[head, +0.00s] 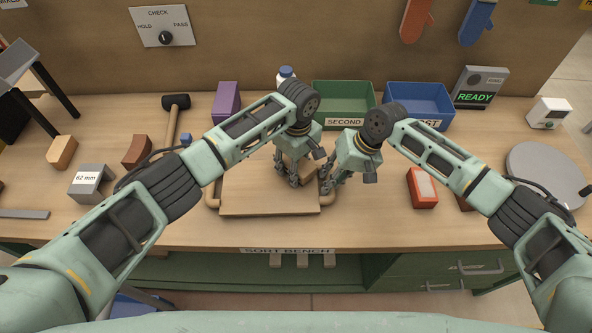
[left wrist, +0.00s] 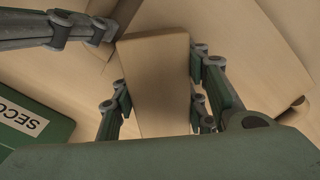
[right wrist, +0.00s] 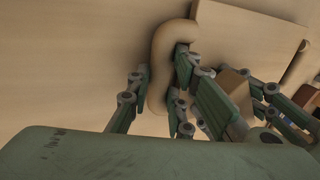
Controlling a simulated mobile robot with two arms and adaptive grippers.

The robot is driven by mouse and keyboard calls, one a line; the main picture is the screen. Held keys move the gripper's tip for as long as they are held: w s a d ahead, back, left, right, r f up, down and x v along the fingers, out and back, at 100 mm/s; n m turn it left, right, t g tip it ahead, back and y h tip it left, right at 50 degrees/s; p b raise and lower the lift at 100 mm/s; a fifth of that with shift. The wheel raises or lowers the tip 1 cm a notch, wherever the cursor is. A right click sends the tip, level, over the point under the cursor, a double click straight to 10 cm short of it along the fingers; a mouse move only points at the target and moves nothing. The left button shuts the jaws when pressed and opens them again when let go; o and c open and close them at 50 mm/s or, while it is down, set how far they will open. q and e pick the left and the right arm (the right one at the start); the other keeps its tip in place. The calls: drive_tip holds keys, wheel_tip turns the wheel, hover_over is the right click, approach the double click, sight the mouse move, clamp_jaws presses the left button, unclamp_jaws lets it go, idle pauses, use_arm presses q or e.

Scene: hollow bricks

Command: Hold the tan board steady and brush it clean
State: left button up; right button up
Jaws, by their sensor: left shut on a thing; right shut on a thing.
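The tan board (head: 250,198) lies flat on the bench in front of me, with a curved tan handle (right wrist: 160,72) at its right side and another (head: 211,196) at its left. My right gripper (head: 326,182) is shut on the right handle. My left gripper (head: 288,178) is over the right part of the board, shut on a tan wooden block (left wrist: 153,80) that looks like the brush. Its underside is hidden, so I see no bristles and cannot tell whether it touches the board. The block also shows in the right wrist view (right wrist: 236,84). The grippers are close together.
Behind the board stand a green SECOND bin (head: 343,98) and a blue bin (head: 420,95). A mallet (head: 174,115), a purple block (head: 226,100) and a grey 62 mm block (head: 90,183) are left. A red brick (head: 422,188) and grey disc (head: 545,172) are right.

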use_arm(q)
drive_tip(key=shift+w+r, duration=0.1)
drive_tip(key=shift+w, duration=0.6)
drive_tip(key=shift+r, duration=4.05)
drive_tip(key=shift+w+a+m, duration=0.4)
drive_tip(key=shift+a+m, duration=0.25)
drive_tip(key=shift+m, duration=0.45)
drive_tip(key=w+a+f+m, duration=0.1)
drive_tip(key=w+a+m, duration=0.3)
drive_tip(key=a+m, duration=0.55)
drive_tip(key=w+a+f+m, duration=0.1)
drive_tip(key=w+a+m, duration=0.25)
drive_tip(key=m, duration=1.15)
drive_tip(key=shift+s+f, duration=0.15)
drive_tip(key=shift+f, duration=4.25)
drive_tip(key=o, duration=0.9)
drive_tip(key=shift+c, duration=0.2)
drive_tip(key=shift+r, duration=0.1)
